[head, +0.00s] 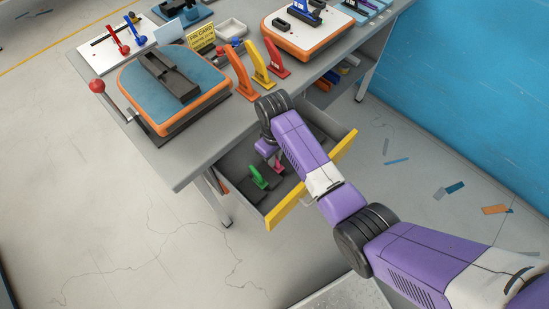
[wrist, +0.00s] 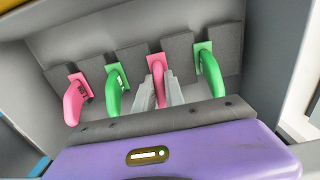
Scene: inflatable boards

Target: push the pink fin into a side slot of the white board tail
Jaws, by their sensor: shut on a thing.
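My gripper (wrist: 160,92) is down in the open drawer, its two grey fingers shut on a pink fin (wrist: 158,68). The fin still stands at a dark grey holder block in the wrist view. Another pink fin (wrist: 77,98) stands at the left, with green fins (wrist: 116,88) and (wrist: 208,68) on either side of the held one. In the head view my gripper (head: 275,163) is partly hidden by my arm, and a green fin (head: 258,177) shows beside it. The white board tail (head: 285,30), with an orange edge, lies on the bench at the back; its slots are too small to make out.
The drawer (head: 291,205) has a yellow front and grey walls close around my gripper. On the bench stand orange, yellow and red fins (head: 261,63), a blue-topped board (head: 205,72), a yellow card (head: 201,39) and a red-knobbed lever (head: 97,86).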

